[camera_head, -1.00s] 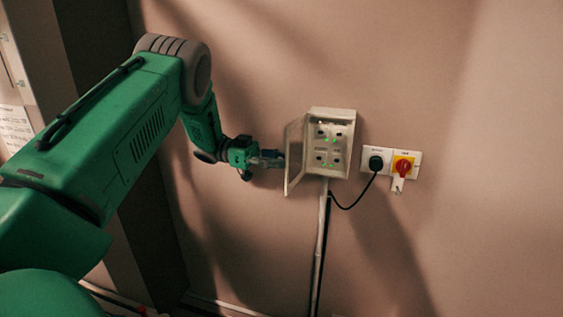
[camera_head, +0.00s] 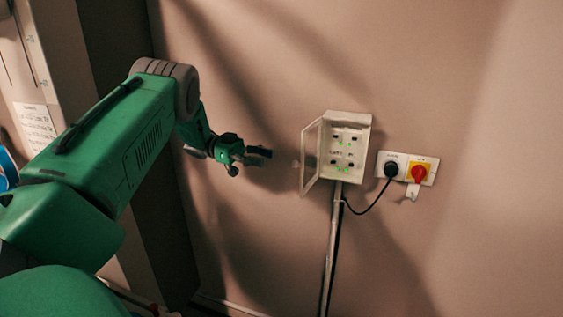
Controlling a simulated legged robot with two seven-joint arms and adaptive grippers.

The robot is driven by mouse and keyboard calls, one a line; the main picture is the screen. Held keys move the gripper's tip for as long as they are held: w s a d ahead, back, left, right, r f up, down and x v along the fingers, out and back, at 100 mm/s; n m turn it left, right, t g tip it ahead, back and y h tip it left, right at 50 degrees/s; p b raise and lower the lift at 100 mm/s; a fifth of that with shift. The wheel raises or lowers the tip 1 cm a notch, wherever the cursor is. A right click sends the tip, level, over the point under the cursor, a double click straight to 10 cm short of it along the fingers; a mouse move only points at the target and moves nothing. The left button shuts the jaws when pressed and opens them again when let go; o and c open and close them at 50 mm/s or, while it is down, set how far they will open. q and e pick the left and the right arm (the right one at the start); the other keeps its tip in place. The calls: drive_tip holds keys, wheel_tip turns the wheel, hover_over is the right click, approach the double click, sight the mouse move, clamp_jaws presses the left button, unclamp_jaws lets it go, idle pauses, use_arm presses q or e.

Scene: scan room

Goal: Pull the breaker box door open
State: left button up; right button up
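The breaker box (camera_head: 345,150) is a pale box on the wall, right of the picture's middle. Its door (camera_head: 311,157) is hinged at the box's left side and stands swung open, out from the wall. The switches and green lights inside show. My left gripper (camera_head: 262,160) is left of the door, apart from it, with a clear gap between. It looks empty, with its dark fingers pointing right; one finger points right and another part hangs lower, so it seems open. My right gripper is not in view.
Right of the box is a wall plate with a black plug (camera_head: 391,169) and a red rotary switch (camera_head: 418,172). A black cable loops from the plug to below the box. A pale conduit (camera_head: 332,250) runs down the wall. The wall further right is bare.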

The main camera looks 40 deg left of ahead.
use_arm(q)
drive_tip(key=v, duration=0.3)
drive_tip(key=shift+a, duration=0.1)
idle(0.3)
